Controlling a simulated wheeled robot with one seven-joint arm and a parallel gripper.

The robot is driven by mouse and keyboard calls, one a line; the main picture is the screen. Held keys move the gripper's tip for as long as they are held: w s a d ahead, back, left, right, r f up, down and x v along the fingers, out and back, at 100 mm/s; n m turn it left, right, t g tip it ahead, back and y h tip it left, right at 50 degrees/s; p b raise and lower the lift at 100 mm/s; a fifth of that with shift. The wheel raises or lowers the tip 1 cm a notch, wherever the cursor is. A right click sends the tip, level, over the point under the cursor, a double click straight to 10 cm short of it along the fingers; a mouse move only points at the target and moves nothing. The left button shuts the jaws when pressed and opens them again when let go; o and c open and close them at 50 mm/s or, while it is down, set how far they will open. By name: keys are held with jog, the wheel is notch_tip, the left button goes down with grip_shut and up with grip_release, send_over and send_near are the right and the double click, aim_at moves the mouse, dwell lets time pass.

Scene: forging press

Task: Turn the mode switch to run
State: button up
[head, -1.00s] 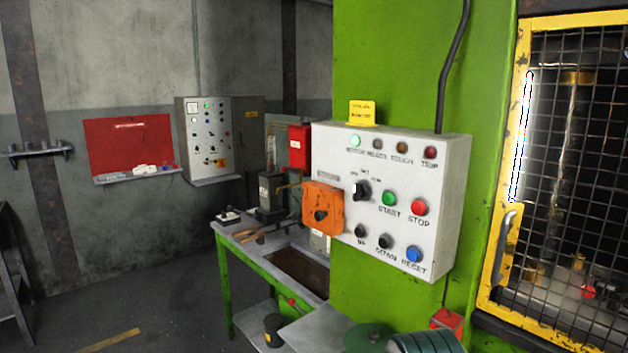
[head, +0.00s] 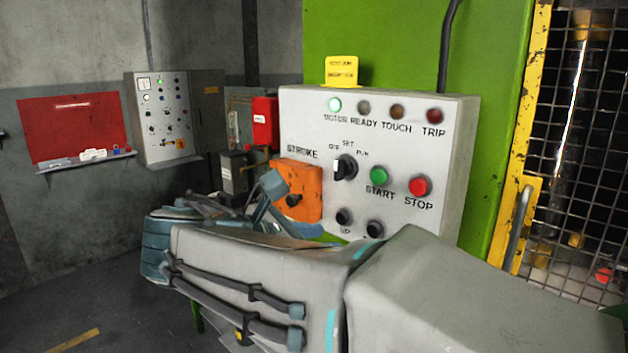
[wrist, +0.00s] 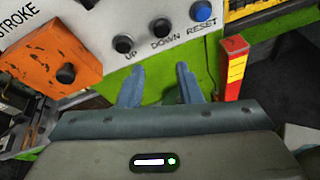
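The mode switch (head: 344,167) is a black knob with a white mark, on the white control panel (head: 462,150) under the labels OFF, SET and RUN. Its white mark sits on the knob's left side; I cannot tell the exact setting. My gripper (head: 294,207) is below and left of the switch, in front of the panel's lower left part, apart from the switch. In the wrist view its two fingers (wrist: 160,85) are spread with nothing between them, below the UP and DOWN buttons. The switch is outside the wrist view.
An orange box with a black knob (head: 296,188) juts from the panel's left side, close to my gripper. Green START (head: 379,176) and red STOP (head: 420,187) buttons sit right of the switch. A red and yellow post (wrist: 235,68) stands right of my fingers. A yellow-framed mesh guard (head: 530,140) is at right.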

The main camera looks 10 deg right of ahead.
aim_at(336, 169)
jog(key=w+a+r+n+t+h, duration=0.1)
jog(key=a+r+n+t+h, duration=0.25)
jog(key=a+r, duration=0.4)
jog(key=shift+n+y, duration=0.25)
jog(key=shift+y, duration=0.2)
jog(key=p+x, duration=0.1)
jog(key=x, duration=1.3)
jog(key=shift+d, duration=0.15)
grip_shut()
